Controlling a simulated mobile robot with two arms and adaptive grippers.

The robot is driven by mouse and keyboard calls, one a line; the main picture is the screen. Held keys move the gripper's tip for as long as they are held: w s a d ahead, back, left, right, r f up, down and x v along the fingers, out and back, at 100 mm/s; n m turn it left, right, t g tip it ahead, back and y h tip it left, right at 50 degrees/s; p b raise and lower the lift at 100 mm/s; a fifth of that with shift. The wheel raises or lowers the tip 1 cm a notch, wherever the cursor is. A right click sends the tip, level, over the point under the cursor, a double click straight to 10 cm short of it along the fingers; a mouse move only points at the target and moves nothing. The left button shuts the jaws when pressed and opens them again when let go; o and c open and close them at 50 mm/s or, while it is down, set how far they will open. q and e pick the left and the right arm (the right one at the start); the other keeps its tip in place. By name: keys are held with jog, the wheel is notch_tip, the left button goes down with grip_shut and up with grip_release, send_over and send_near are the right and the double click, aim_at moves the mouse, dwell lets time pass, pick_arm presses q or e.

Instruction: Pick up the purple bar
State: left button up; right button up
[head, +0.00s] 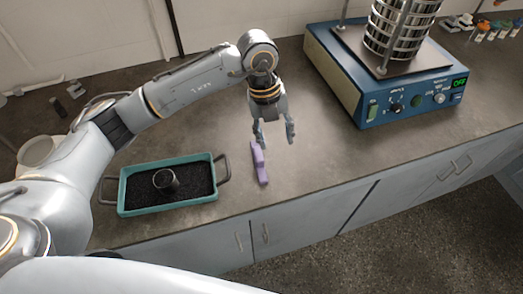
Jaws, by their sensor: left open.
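The purple bar (259,163) lies on the dark grey counter, to the right of the teal tray. It runs roughly front to back and is short and narrow. My left gripper (275,138) points down at the bar's far end, with its two fingers spread. One finger is close to the bar's far end in the picture, and the other is off to its right. Nothing is held between the fingers. I cannot tell whether a finger touches the bar. My right gripper is not in view.
The teal tray (123,196) holds black grains and a small dark cup (165,181). The blue sieve shaker (347,87) with stacked sieves (399,28) stands at the back right. The counter (318,167) is clear right of the bar, and its front edge is close.

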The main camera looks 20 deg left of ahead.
pick_arm(q)
jog(key=w+a+n+y, duration=0.1)
jog(key=w+a+y, duration=0.1)
jog(key=a, duration=0.3)
jog(key=p, duration=0.2)
send_over(258, 154)
notch_tip(258, 154, down, 7)
jog(key=shift+s+d+r, duration=0.1)
notch_tip(258, 154, down, 5)
jog(key=shift+r+p, duration=0.15)
jog(key=shift+p, duration=0.55)
jog(key=shift+w+f, duration=0.2)
jog(key=shift+f, duration=0.4)
grip_shut()
